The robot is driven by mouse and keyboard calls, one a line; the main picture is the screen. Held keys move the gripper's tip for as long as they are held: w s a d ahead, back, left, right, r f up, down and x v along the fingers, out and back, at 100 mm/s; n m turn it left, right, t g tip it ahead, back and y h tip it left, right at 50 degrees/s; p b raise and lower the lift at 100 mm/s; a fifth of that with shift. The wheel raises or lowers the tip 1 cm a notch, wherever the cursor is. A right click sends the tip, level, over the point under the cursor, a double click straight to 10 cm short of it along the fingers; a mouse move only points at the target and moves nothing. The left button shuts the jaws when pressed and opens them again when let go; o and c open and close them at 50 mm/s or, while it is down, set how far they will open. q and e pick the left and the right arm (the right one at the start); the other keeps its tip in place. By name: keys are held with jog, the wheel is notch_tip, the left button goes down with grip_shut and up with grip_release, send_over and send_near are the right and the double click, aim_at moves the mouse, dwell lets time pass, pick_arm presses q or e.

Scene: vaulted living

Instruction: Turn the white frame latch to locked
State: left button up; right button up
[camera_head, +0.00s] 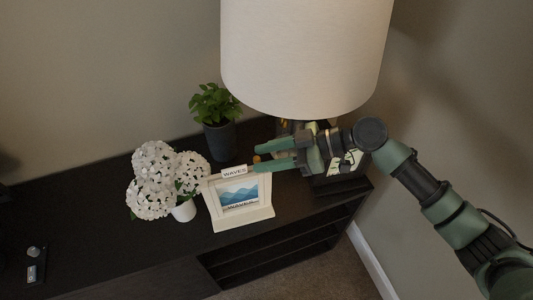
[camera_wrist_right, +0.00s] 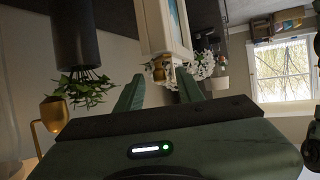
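The white frame (camera_head: 256,216) stands on the dark cabinet, with a blue wave picture in it and a "WAVES" label at its top. In the right wrist view the frame (camera_wrist_right: 151,28) appears upside down, with a small brass-coloured piece (camera_wrist_right: 158,71) at its edge, which looks like the latch. Its turned position cannot be told. My right gripper (camera_head: 256,158) is behind the frame's top right in the head view, fingers pointing left. In the wrist view its fingers (camera_wrist_right: 160,88) are apart, with nothing gripped between them; the brass piece lies beyond their tips. My left gripper is not in view.
White flowers (camera_head: 153,181) in a white vase (camera_head: 184,210) stand left of the frame. A potted plant (camera_head: 218,124) is behind it. A large lampshade (camera_head: 305,50) hangs over my right gripper. A brass-coloured object (camera_wrist_right: 50,113) is near the gripper. The cabinet's left top (camera_head: 90,235) is mostly clear.

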jog(key=shift+c, duration=0.4)
grip_shut()
jog(key=shift+s, duration=0.1)
jog(key=shift+s+r+m+t+p, duration=0.1)
jog(key=shift+m+t+p, duration=0.5)
jog(key=shift+t+p, duration=0.1)
jog(key=m+t+h+p, duration=0.1)
jog(key=m+t+p, duration=0.1)
jog(key=p, duration=0.3)
jog(key=m+t+h+p, duration=0.1)
jog(key=m+t+p, duration=0.1)
jog(key=p, duration=0.2)
jog(key=s+m+t+h+p, duration=0.1)
jog(key=m+t+h+p, duration=0.1)
jog(key=p, duration=0.3)
jog(key=shift+s+a+r+m+t+p, duration=0.1)
jog(key=shift+a+r+m+t+p, duration=0.1)
jog(key=shift+a+m+t+p, duration=0.3)
jog(key=shift+d+f+m+t+h+p, duration=0.1)
jog(key=shift+f+m+t+h+p, duration=0.15)
jog(key=shift+m+t+h+p, duration=0.25)
